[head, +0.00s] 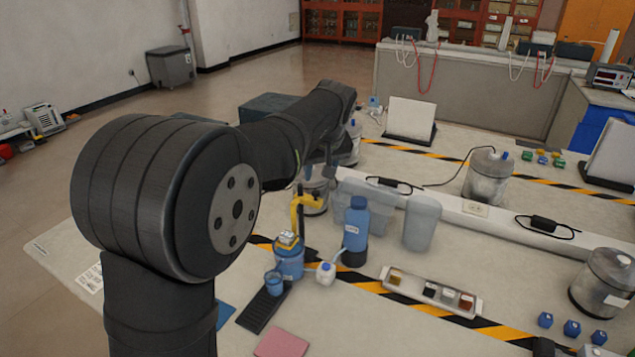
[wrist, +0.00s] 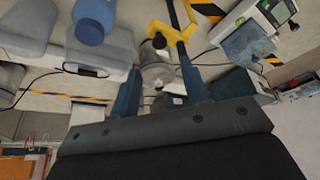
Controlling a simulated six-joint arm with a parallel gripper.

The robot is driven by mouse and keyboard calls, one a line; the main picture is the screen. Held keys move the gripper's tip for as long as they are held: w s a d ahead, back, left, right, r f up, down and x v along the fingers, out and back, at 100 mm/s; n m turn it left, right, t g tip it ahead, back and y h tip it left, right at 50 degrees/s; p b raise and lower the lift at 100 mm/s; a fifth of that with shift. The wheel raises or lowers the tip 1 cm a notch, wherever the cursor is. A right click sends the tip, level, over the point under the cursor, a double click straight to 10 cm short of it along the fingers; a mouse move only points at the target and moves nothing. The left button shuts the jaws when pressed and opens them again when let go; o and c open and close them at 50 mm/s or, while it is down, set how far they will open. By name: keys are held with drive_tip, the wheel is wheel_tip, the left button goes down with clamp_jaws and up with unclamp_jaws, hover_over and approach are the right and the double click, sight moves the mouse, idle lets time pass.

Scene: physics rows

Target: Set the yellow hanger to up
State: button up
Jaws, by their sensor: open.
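The yellow hanger (head: 305,205) is a bent yellow arm on a dark upright post, standing above a blue container (head: 289,262) in the head view. In the wrist view, the yellow hanger (wrist: 176,33) shows at the top, just beyond the fingertips and nearer the right one. My gripper (wrist: 158,62) is open, its two blue-grey fingers spread with nothing held between them. In the head view my arm reaches over the bench, and the gripper is small and partly hidden behind it. I cannot tell whether a finger touches the hanger.
A blue bottle (head: 355,228) and translucent bins (head: 422,222) stand right of the hanger. A small white jug (head: 326,273) and blue cup (head: 274,283) are in front. A tray of small jars (head: 431,291) lies further right. A clear canister (wrist: 158,72) shows beyond the fingers.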

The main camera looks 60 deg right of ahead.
wheel_tip(320, 180, up, 10)
hover_over(316, 192)
drive_tip(key=s+a, duration=0.5)
drive_tip(key=shift+s+a, duration=0.1)
drive_tip(key=shift+f, duration=0.1)
drive_tip(key=x, duration=1.7)
drive_tip(key=shift+f, duration=0.3)
